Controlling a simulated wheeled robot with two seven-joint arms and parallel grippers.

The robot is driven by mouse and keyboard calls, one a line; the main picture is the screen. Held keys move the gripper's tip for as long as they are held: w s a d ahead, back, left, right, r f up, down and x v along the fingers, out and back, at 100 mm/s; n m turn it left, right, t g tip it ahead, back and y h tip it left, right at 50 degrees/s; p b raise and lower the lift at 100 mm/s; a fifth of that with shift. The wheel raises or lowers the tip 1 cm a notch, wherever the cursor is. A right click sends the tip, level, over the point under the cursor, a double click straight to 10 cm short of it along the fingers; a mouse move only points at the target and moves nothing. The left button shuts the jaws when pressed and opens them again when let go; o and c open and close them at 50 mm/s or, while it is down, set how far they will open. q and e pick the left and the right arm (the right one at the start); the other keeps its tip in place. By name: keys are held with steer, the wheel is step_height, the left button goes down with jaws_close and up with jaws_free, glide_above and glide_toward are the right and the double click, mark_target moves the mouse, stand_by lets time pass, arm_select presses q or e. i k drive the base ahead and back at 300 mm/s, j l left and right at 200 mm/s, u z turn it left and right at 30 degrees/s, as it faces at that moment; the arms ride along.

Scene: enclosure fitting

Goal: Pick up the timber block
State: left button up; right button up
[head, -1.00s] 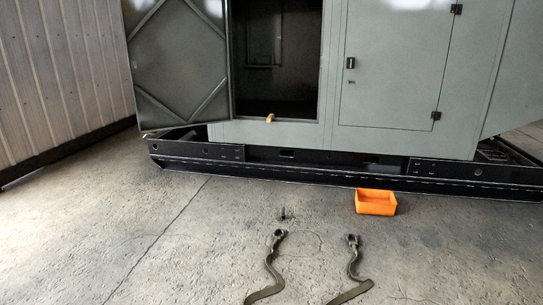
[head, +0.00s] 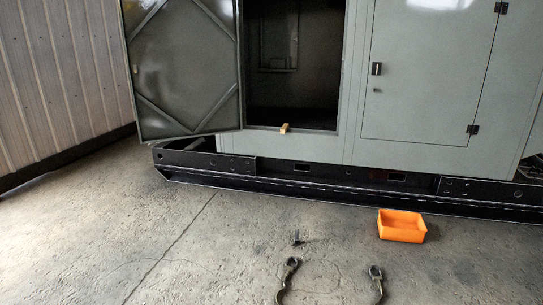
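A small light-brown timber block (head: 284,128) sits on the sill at the bottom of the open doorway in the grey-green enclosure (head: 354,100). One end of it appears to stick out over the front edge. Neither of my grippers shows in the head view, and nothing touches the block.
The enclosure door (head: 185,70) stands open to the left. A black base frame (head: 320,185) runs along the bottom. An orange bin (head: 401,226) stands on the floor at right. Two straps with metal hooks (head: 290,268) and a small dark item (head: 296,239) lie on the floor. The floor at left is clear.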

mark_target(283, 131)
steer(key=i+j+u, duration=0.2)
steer(key=i, duration=0.6)
steer(key=i+l+u, duration=0.2)
steer(key=i, duration=0.6)
steer(key=i+u, duration=0.2)
steer(key=i, duration=0.6)
steer(key=i+l+z, duration=0.1)
steer(key=i+z, duration=0.15)
steer(key=i, duration=0.25)
steer(key=i+z, duration=0.3)
steer(key=i, duration=0.2)
steer(key=i+j+z, duration=0.25)
steer(key=i, duration=0.2)
steer(key=i+j+z, duration=0.15)
steer(key=i+z, duration=0.15)
steer(key=i, duration=0.2)
steer(key=i+j, duration=0.3)
steer(key=i+j+z, duration=0.15)
steer(key=j, duration=0.35)
steer(key=i+j, duration=0.35)
steer(key=i+j+z, duration=0.05)
steer(key=j, duration=0.05)
